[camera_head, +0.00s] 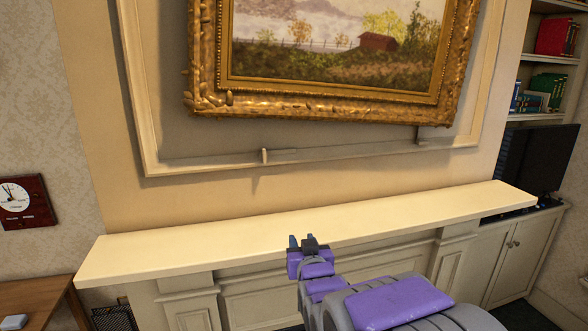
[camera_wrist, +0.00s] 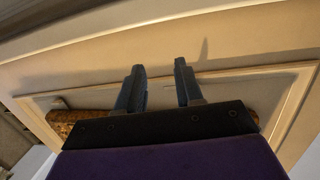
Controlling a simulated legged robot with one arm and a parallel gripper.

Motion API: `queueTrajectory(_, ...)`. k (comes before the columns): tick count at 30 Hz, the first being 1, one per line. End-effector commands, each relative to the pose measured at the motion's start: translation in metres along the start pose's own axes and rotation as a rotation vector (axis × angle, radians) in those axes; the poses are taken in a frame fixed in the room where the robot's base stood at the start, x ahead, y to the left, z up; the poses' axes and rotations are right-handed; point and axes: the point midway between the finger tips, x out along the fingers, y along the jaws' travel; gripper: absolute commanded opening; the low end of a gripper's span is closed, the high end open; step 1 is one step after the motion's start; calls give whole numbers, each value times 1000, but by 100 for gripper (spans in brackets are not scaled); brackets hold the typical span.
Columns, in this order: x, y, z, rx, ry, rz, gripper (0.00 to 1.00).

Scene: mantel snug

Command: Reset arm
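My gripper (camera_head: 303,241) is in front of the cream mantel shelf (camera_head: 190,240) in the head view, near its front edge; whether it touches the shelf I cannot tell. In the wrist view my gripper (camera_wrist: 160,88) has its two dark fingers apart, with nothing between them. My arm, purple and grey, reaches in from the lower right of the head view. The top of the shelf looks bare.
A gold-framed landscape painting (camera_head: 330,105) hangs above the shelf, and its frame (camera_wrist: 85,122) shows in the wrist view. A clock (camera_head: 20,201) is at left above a wooden table (camera_head: 40,294). A television (camera_head: 540,158) and cabinet (camera_head: 515,255) stand right.

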Motion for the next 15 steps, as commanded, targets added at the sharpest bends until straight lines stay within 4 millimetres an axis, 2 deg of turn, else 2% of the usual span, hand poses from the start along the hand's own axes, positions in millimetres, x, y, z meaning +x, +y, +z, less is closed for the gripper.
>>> queueTrajectory(3, -25, 19, 32, 6, -176, 34, 36)
queueTrajectory(8, -73, 38, 78, 17, -429, 71, 36)
queueTrajectory(11, -111, 48, 106, 29, -587, 91, 36)
queueTrajectory(15, -172, 57, 142, 46, -808, 112, 36)
